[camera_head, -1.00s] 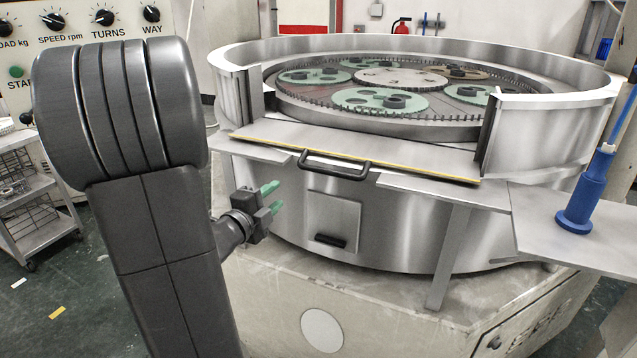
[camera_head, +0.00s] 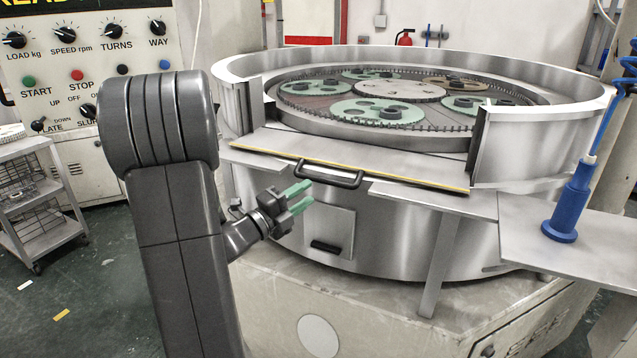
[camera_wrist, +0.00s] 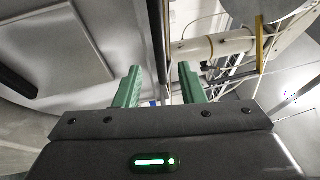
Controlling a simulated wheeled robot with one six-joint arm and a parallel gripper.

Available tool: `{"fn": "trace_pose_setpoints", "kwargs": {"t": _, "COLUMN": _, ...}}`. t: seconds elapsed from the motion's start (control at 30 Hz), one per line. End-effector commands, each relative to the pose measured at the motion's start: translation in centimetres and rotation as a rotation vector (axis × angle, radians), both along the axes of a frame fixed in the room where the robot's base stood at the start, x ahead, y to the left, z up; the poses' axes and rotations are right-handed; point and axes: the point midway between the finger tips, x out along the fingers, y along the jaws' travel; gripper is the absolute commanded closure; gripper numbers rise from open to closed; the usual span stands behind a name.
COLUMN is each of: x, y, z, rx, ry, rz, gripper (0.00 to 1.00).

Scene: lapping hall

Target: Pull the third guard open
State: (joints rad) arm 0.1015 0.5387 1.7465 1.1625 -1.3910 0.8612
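A round steel lapping machine wall (camera_head: 545,135) has a gap at its front. A flat steel flap (camera_head: 370,160) with a yellow front edge lies across this gap, roughly level. A black bar handle (camera_head: 330,174) sits on its front edge. I cannot tell which guard counts as the third. My gripper (camera_head: 307,195), with green fingers, is just below and left of that handle in the picture, apparently apart from it. In the wrist view my gripper (camera_wrist: 160,86) is open with nothing between its fingers; a dark bar (camera_wrist: 158,40) shows beyond them.
A small square panel (camera_head: 328,225) with a black pull is below the flap. A side shelf (camera_head: 590,240) at right carries a blue bottle-like tool (camera_head: 570,205). A control panel (camera_head: 90,70) and a wire trolley (camera_head: 40,205) stand at left. Green carriers (camera_head: 380,112) lie inside the wall.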

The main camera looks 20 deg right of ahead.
Motion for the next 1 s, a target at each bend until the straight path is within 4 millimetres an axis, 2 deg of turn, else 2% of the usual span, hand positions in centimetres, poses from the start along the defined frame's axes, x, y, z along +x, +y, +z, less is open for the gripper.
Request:
{"fn": "trace_pose_setpoints", "kwargs": {"t": 0.1, "x": 0.6, "y": -2.2, "z": 0.6, "rx": 0.000, "ry": -0.001, "rz": -0.004, "gripper": 0.64}}
{"fn": "trace_pose_setpoints", "kwargs": {"t": 0.3, "x": 1.4, "y": -4.4, "z": 0.9, "rx": 0.000, "ry": 0.000, "rz": -0.001, "gripper": 0.64}}
{"fn": "trace_pose_setpoints", "kwargs": {"t": 0.67, "x": 1.6, "y": -4.9, "z": 0.9, "rx": 0.000, "ry": 0.000, "rz": 0.001, "gripper": 0.64}}
{"fn": "trace_pose_setpoints", "kwargs": {"t": 0.7, "x": 1.6, "y": -4.9, "z": 0.9, "rx": 0.000, "ry": 0.000, "rz": 0.001, "gripper": 0.66}}
{"fn": "trace_pose_setpoints", "kwargs": {"t": 0.87, "x": 1.6, "y": -4.9, "z": 0.9, "rx": 0.000, "ry": 0.000, "rz": 0.001, "gripper": 0.97}}
{"fn": "trace_pose_setpoints", "kwargs": {"t": 0.9, "x": 1.6, "y": -4.9, "z": 0.9, "rx": 0.000, "ry": 0.000, "rz": 0.001, "gripper": 1.00}}
{"fn": "trace_pose_setpoints", "kwargs": {"t": 1.0, "x": 1.6, "y": -4.9, "z": 0.9, "rx": 0.000, "ry": 0.000, "rz": 0.001, "gripper": 1.00}}
